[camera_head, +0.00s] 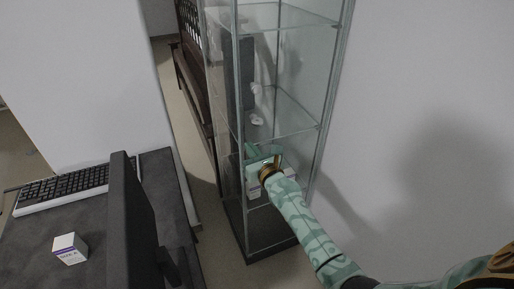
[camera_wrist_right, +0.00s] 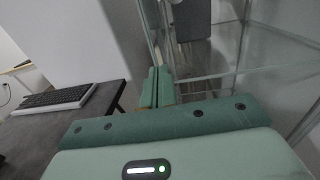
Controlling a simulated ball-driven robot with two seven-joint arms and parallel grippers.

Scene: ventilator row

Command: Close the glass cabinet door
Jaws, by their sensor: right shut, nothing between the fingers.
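The glass cabinet (camera_head: 337,70) stands tall against the wall, with clear panes, a metal frame and a dark base. Its glass door is hard to tell from the other clear panes, and I cannot tell how far open it stands. My right gripper (camera_head: 252,151) is at the cabinet's front, around the height of a lower glass shelf (camera_head: 290,118). In the right wrist view its two green fingers (camera_wrist_right: 158,86) are together and empty, close to the cabinet's upright edge. I cannot tell whether they touch the glass. My left gripper is not in view.
A dark desk (camera_head: 90,225) at the left holds a keyboard (camera_head: 75,187), a monitor (camera_head: 130,230) and a small white box (camera_head: 70,248). A dark wooden bench (camera_head: 193,85) stands behind the cabinet's left side. A narrow strip of floor (camera_head: 200,170) separates desk and cabinet.

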